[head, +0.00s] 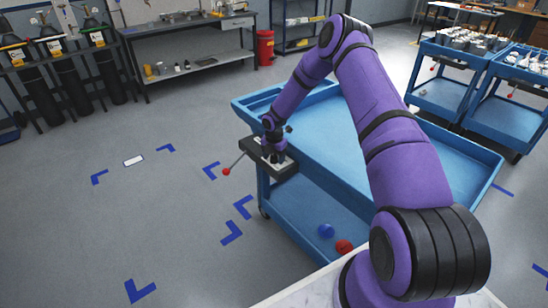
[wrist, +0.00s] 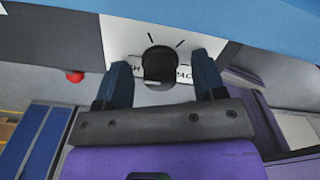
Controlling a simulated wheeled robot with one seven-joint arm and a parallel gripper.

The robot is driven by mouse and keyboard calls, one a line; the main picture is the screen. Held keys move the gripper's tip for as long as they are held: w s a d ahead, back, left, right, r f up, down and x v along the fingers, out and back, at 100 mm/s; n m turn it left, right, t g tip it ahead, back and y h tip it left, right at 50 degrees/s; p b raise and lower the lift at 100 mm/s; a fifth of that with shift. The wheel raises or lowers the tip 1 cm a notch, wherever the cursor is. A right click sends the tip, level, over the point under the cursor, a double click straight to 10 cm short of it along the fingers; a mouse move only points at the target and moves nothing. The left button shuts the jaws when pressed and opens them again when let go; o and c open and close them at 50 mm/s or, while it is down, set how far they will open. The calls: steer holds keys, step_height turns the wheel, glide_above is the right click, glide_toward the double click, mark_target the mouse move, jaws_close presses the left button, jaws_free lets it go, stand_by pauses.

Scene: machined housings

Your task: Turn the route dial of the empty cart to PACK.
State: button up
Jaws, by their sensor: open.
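The empty blue cart (head: 420,140) stands before me, its upper tray bare. A dark box (head: 255,158) with a pale top plate sits at its near left corner. The route dial, a round black knob (wrist: 159,63), shows in the wrist view on a white plate (wrist: 120,35) with tick marks. Lettering reading "PAC" is partly visible right of the knob, and an "H" shows to the left. My gripper (head: 277,158) is open over the box. In the wrist view its fingers (wrist: 160,75) stand on either side of the knob. I cannot tell where the dial points or whether the fingers touch it.
A lever with a red ball end (head: 226,171) sticks out from the box. A blue ball (head: 326,231) and a red ball (head: 345,247) show by the lower shelf. Two loaded blue carts (head: 440,92) stand at the right. Floor on the left is clear, with blue corner marks.

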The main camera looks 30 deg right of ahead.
steer(key=c, duration=0.9)
